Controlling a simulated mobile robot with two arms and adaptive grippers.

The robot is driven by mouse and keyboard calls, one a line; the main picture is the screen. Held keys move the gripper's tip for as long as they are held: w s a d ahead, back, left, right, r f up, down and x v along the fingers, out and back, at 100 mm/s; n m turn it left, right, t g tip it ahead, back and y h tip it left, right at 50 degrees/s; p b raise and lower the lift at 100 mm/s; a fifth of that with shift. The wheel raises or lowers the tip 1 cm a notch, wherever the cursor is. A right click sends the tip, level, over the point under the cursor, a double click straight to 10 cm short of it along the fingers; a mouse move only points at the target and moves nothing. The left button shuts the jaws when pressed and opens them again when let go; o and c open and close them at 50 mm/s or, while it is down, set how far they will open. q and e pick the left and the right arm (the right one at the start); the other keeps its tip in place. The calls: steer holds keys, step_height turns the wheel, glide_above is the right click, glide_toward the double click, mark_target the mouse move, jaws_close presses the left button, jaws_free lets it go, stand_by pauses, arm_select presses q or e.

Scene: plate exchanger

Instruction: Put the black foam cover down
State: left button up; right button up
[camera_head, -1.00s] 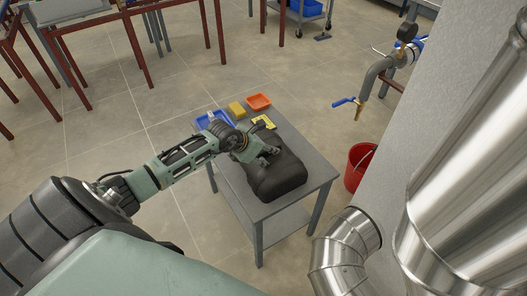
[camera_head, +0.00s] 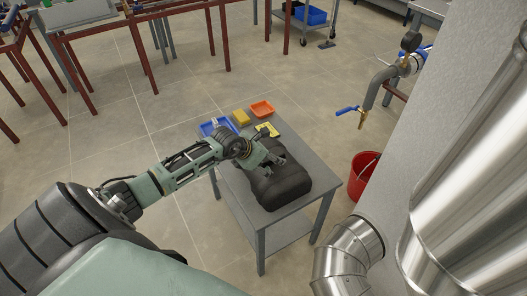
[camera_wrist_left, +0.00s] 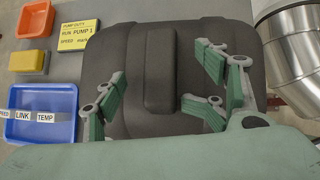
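The black foam cover (camera_head: 283,187) rests on top of a small grey table (camera_head: 322,186), a dark block with rounded edges. In the left wrist view the cover (camera_wrist_left: 155,65) fills the middle, with a raised ridge along its centre. My left gripper (camera_head: 272,161) is over the cover's far side. In the left wrist view the gripper's fingers (camera_wrist_left: 155,108) are spread wide, on either side of the ridge, with visible gaps to it. I cannot tell whether the fingertips touch the cover. My right gripper is not in view.
A blue tray (camera_head: 216,127) with labels, a yellow block (camera_head: 241,117), an orange tray (camera_head: 262,109) and a yellow label plate (camera_head: 268,130) lie along the table's far side. A red bucket (camera_head: 361,180) and metal pipes (camera_head: 350,250) stand to the right.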

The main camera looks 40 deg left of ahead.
arm_select(q)
steer(key=v, duration=1.2)
steer(key=shift+w, duration=0.1)
